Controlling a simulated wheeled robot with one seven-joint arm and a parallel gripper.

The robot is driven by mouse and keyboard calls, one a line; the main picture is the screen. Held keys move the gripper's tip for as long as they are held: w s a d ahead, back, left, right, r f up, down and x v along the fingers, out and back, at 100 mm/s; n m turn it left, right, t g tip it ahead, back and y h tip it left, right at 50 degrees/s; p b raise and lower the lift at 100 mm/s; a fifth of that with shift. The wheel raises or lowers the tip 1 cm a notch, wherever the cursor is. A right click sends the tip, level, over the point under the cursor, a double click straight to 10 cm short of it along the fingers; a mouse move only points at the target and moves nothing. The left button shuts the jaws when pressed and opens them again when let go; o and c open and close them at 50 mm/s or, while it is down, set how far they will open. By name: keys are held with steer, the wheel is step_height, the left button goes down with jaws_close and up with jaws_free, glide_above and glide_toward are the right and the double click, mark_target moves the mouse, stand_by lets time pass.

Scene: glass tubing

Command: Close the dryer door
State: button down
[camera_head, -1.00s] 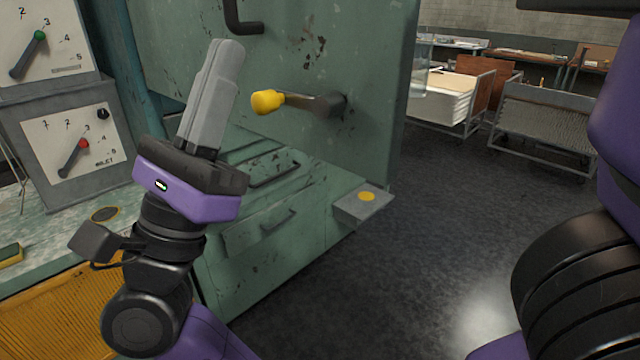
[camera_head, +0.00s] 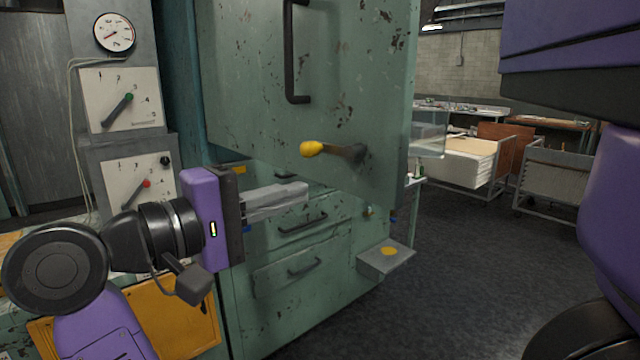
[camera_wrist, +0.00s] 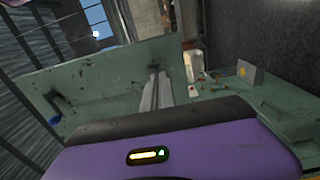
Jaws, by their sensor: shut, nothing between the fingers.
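The dryer door (camera_head: 240,85) is a large worn green panel standing open in the head view, with a black bar handle (camera_head: 291,60) on its upper part. A lever with a yellow knob (camera_head: 312,149) sticks out from its lower right. My gripper (camera_head: 305,190) is shut and empty. It points right, below and left of the yellow knob, apart from it as far as I can tell. In the wrist view the fingers (camera_wrist: 164,88) point at the green panel (camera_wrist: 110,80); whether they touch it I cannot tell.
A green cabinet with drawers (camera_head: 320,300) stands below the door, with a small ledge bearing a yellow disc (camera_head: 388,251) at its right. Grey control boxes with dials (camera_head: 120,97) stand at left. Carts (camera_head: 560,180) stand at back right. The dark floor between is clear.

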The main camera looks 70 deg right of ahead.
steer(key=p, duration=0.5)
glide_toward(374, 169)
steer(key=x, duration=0.4)
steer(key=shift+r, duration=0.15)
steer(key=shift+p+x, duration=0.35)
steer(key=shift+x, duration=0.45)
